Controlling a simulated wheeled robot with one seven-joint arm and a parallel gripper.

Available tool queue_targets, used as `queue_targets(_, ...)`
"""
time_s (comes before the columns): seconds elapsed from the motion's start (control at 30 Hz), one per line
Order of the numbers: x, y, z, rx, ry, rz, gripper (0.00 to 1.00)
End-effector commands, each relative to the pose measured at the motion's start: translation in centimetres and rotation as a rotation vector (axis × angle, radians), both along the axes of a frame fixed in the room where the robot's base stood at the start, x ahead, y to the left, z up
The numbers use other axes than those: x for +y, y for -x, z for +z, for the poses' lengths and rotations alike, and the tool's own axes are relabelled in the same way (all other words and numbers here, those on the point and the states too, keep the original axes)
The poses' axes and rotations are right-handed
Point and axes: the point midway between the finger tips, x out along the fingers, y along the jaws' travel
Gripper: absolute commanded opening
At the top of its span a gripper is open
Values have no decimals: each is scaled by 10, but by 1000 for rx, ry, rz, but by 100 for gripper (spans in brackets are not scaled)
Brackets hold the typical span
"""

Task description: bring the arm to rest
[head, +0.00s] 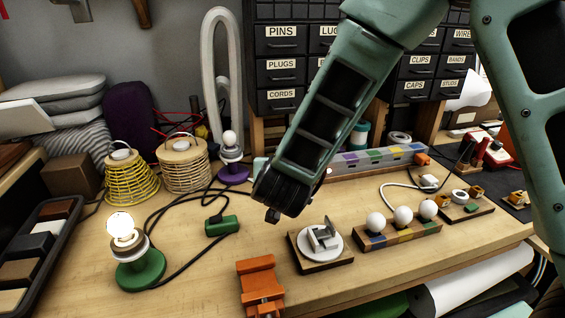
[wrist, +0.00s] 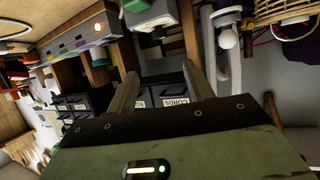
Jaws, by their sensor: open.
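My arm (head: 335,100) reaches down from the upper right in the head view, in front of the drawer cabinets. Its dark lower end (head: 283,190) hangs over the middle of the bench, and I cannot make out fingers there. In the wrist view my gripper (wrist: 160,70) shows two grey fingers spread apart with nothing between them. Beyond the fingers are the dark drawers, one labelled CORDS (wrist: 176,102).
The wooden bench (head: 190,285) holds a lit bulb on a green base (head: 140,268), a yellow cane coil (head: 132,180), a natural cane coil (head: 184,165), an orange vise (head: 261,285), a green block (head: 222,226) with a black cord, and a rack of white globes (head: 402,215).

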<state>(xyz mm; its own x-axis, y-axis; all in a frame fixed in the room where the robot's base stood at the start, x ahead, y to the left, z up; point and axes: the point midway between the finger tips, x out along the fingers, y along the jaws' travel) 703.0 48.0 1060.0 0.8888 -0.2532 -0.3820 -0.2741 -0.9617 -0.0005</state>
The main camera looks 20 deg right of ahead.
Motion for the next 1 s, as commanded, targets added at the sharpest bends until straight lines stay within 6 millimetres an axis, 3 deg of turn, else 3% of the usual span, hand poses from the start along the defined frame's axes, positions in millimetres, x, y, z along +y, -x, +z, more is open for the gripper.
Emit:
queue_targets(0.13, 11, 3, 2, 16, -28, 49, 52)
queue_targets(0.27, 44, 17, 6, 87, -107, 210, 52)
queue_targets(0.4, 89, 60, 9, 243, -184, 453, 52)
queue_targets(0.57, 113, 131, 7, 478, -183, 688, 52)
queue_targets(0.67, 109, 180, 4, 642, -135, 795, 52)
queue_targets(0.8, 81, 244, 0, 876, -20, 877, 52)
queue_targets(1.0, 32, 299, 1, 1102, 141, 879, 52)
